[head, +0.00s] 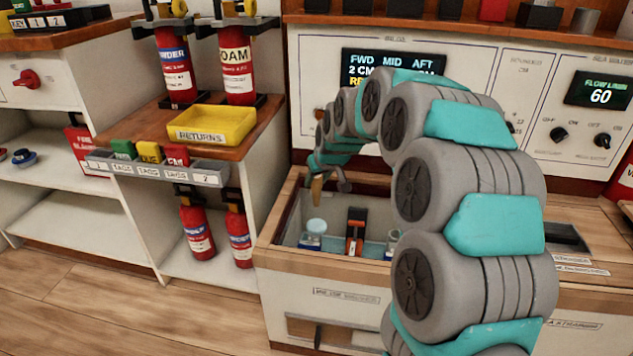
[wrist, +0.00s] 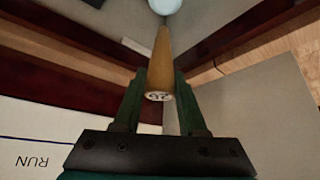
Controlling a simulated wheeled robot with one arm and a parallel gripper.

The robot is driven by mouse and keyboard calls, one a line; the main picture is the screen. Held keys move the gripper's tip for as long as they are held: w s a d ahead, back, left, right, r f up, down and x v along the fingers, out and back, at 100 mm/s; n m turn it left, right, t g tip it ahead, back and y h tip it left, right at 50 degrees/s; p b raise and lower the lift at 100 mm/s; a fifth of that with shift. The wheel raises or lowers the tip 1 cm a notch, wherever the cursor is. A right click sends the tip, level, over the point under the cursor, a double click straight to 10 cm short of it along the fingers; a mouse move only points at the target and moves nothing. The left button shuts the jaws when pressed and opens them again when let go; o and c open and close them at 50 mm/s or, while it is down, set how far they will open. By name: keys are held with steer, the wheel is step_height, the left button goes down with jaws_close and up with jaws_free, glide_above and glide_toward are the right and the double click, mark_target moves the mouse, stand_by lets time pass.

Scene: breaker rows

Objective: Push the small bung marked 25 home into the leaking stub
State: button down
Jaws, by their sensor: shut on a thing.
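A tan tapered bung (wrist: 160,62) is held between the two fingers of my gripper (wrist: 162,100). Its wide end carries a white label that reads 25 upside down, and its narrow end points away from the wrist. In the head view the bung (head: 316,190) hangs from my gripper (head: 325,178) above an open bilge box. Below it, at the left of the box, stands a stub (head: 313,236) with a pale blue round top. That pale top (wrist: 165,5) shows beyond the bung's tip in the wrist view. The bung looks clear of the stub.
A red and black fitting (head: 355,232) and another pale fitting (head: 392,243) stand in the box. The box's wooden rim (head: 275,225) surrounds them. A yellow returns tray (head: 212,126) sits to the left. A panel with a display (head: 393,68) stands behind, partly hidden by my arm.

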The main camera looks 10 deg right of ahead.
mark_target(318, 195)
steer(key=shift+f+b, duration=0.65)
steer(key=shift+f, duration=2.25)
steer(key=shift+f, duration=0.15)
steer(key=shift+f+b, duration=0.5)
steer(key=shift+f, duration=1.9)
steer(key=shift+c, duration=1.9)
jaws_free()
steer(key=p+v, duration=0.1)
steer(key=v, duration=0.6)
steer(key=shift+s+r, duration=0.25)
steer(key=shift+r, duration=0.1)
